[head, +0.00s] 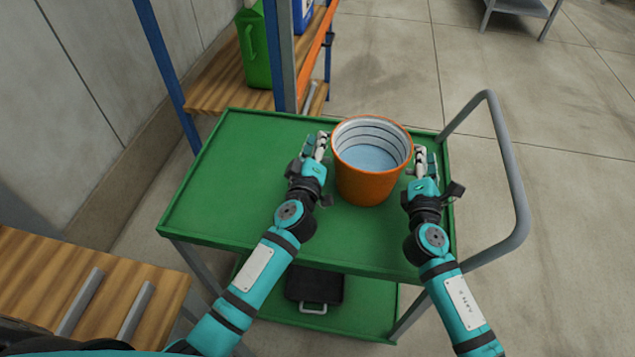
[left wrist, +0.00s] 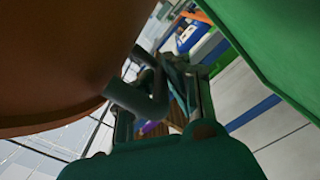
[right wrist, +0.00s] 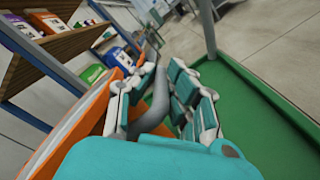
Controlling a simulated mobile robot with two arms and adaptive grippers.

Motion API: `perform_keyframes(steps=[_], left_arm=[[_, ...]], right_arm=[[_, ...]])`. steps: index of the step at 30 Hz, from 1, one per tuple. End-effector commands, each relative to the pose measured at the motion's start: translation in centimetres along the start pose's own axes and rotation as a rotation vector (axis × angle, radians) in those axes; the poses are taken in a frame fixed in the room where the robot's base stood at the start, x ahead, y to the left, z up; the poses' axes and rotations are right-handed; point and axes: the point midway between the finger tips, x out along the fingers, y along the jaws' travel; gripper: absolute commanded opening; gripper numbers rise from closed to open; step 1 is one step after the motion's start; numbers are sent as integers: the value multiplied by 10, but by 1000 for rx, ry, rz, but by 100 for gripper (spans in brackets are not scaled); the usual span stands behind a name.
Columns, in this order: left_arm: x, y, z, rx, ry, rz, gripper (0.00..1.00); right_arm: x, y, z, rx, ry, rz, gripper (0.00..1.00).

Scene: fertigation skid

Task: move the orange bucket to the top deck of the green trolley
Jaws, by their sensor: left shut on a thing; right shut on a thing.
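The orange bucket (head: 365,187) is upright over the top deck of the green trolley (head: 245,160), toward its right end. It has a pale ribbed inside with pale blue at the bottom. My left gripper (head: 322,147) is shut at its left side, by a grey handle part in the left wrist view (left wrist: 150,95). My right gripper (head: 421,158) is shut at its right side, around a grey curved handle (right wrist: 160,97). I cannot tell whether the bucket's base touches the deck; its underside is hidden.
The trolley's grey push handle (head: 515,190) rises at the right. A black case (head: 314,287) lies on the lower deck. Behind stands a wooden shelf rack with a green canister (head: 254,50). A wooden surface (head: 90,285) is at lower left. The deck's left part is clear.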

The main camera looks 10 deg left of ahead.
Motion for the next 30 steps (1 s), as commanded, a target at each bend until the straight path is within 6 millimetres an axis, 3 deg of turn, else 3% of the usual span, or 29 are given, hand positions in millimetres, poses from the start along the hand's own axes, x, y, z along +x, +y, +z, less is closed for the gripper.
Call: perform_keyframes(steps=[3, 4, 9, 21, 30], left_arm=[[1, -9, 1, 2, 9, -2, 0], [1, -9, 1, 2, 7, -6, 14], [0, -8, 0, 3, 7, -7, 35], [-4, -7, 2, 2, 3, -4, 35], [-50, -8, 3, 5, 2, -6, 35]], right_arm=[[1, -9, -1, -2, -10, -2, 0], [1, -9, -1, -3, -8, -6, 14], [1, -9, 0, -3, -8, -8, 35], [0, -7, -2, -1, -3, -3, 35], [0, -6, -3, 0, -1, -1, 35]])
